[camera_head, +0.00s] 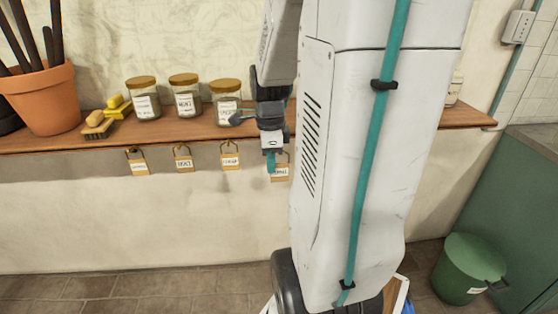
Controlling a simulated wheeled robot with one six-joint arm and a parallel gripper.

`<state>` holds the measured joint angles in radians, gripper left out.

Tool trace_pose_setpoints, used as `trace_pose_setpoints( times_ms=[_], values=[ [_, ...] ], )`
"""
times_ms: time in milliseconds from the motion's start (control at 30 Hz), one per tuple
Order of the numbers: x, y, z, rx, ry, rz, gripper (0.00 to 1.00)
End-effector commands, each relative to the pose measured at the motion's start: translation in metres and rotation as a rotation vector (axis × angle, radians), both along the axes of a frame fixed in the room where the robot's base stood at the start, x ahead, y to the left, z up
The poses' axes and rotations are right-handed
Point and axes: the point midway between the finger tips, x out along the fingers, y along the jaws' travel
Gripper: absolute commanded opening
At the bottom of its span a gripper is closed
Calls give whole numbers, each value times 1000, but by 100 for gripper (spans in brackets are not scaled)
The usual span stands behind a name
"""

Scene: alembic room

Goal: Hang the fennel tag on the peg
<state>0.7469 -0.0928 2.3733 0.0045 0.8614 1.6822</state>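Several tan tags with white labels hang in a row under the front edge of the wooden shelf (60,140). Three are left of my gripper: the left tag (138,168), the middle tag (184,163) and the right one (230,161). Another tag (281,173) is at my gripper (271,162), just behind or beside its teal fingertip. The label writing is too small to tell which is the fennel tag. The pegs are too small to make out clearly. I cannot tell whether my gripper is shut on the tag, as the other finger is hidden.
Three lidded jars (184,102) stand on the shelf above the tags, the rightmost close to my wrist. Left of them are brushes (97,124) and a terracotta pot (42,97). My arm column hides the shelf's right part. A green bin (466,270) stands at right.

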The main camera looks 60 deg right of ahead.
Motion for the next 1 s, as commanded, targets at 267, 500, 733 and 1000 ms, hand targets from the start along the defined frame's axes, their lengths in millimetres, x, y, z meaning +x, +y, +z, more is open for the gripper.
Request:
trace_pose_setpoints(
  times_ms=[267, 500, 733, 1000],
  values=[
    [10, -13, -2, 1, 1, -2, 0],
    [19, -24, -3, 0, 0, -3, 0],
    [28, -35, -5, 0, 0, -4, 0],
    [29, -37, -5, -1, -1, -4, 0]
  ],
)
